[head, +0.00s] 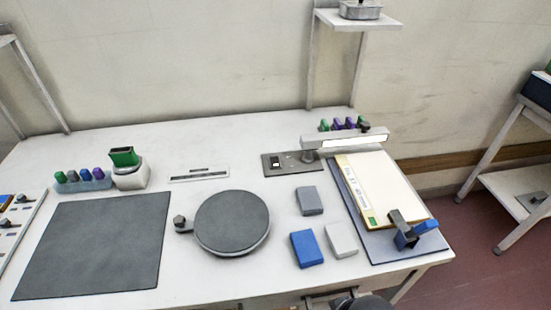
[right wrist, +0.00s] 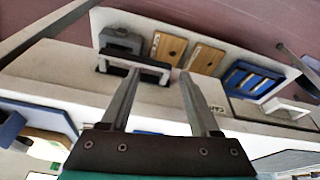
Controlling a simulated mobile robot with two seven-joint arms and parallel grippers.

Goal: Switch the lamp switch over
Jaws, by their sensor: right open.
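The lamp switch (head: 275,161) is a small black rocker on a dark grey plate (head: 300,166) at the back of the white bench, right of centre. Its exact tilt is too small to tell. The lamp (head: 345,140) stands beside it on the same plate, its pale bar reaching right with a bright white strip. My right gripper (right wrist: 160,73) is open and empty in the right wrist view, in front of a dark handle. It is away from the switch, which the right wrist view does not show. My left gripper is not in view.
A round grey turntable (head: 232,222), a blue block (head: 306,249), a grey block (head: 309,200) and a white block (head: 341,239) lie in front of the switch. A clamped board (head: 385,190) lies right. A dark mat (head: 95,245) covers the left.

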